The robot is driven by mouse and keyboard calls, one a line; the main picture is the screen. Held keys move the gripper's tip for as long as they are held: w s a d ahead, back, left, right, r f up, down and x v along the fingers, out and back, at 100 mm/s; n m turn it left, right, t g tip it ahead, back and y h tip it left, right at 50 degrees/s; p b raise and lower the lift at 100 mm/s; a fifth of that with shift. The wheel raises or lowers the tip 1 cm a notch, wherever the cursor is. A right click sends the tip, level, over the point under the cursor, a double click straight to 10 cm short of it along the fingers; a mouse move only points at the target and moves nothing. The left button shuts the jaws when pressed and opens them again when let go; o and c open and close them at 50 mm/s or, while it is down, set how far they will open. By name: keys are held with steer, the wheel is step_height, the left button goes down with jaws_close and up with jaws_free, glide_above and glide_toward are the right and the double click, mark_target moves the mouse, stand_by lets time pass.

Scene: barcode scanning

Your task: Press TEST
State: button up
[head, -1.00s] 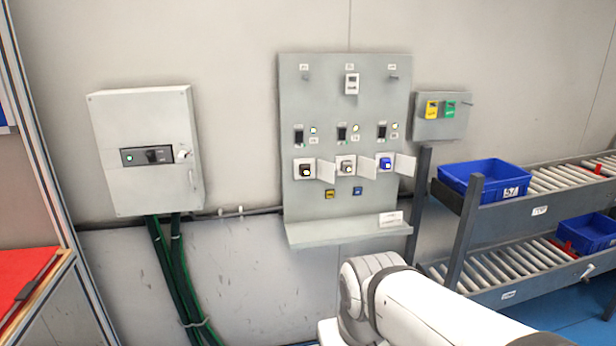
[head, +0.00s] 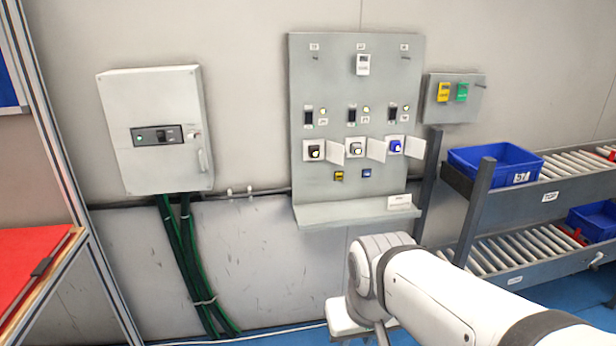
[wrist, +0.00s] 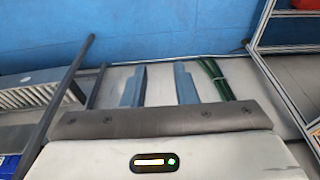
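A grey wall panel (head: 335,115) carries several switches, lights and open-flapped sockets, with a yellow button (head: 339,176) and a blue button (head: 367,173) near its bottom. The labels are too small to read, so I cannot tell which control is TEST. A small side panel (head: 452,110) to the right has a yellow unit (head: 444,92) and a green unit (head: 462,92). In the wrist view my gripper (wrist: 159,86) is open and empty, its two fingers apart. It points down toward the floor and wall base, away from the panel. My arm shows low in the head view, below the panel.
A grey electrical box (head: 155,130) with green cables (head: 183,260) hangs at left. A roller rack (head: 530,255) with blue bins (head: 497,163) stands at right. A red-topped bench (head: 30,262) is at far left. A ledge (head: 355,214) sticks out under the panel.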

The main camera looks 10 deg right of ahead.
jaws_close()
stand_by(1.4)
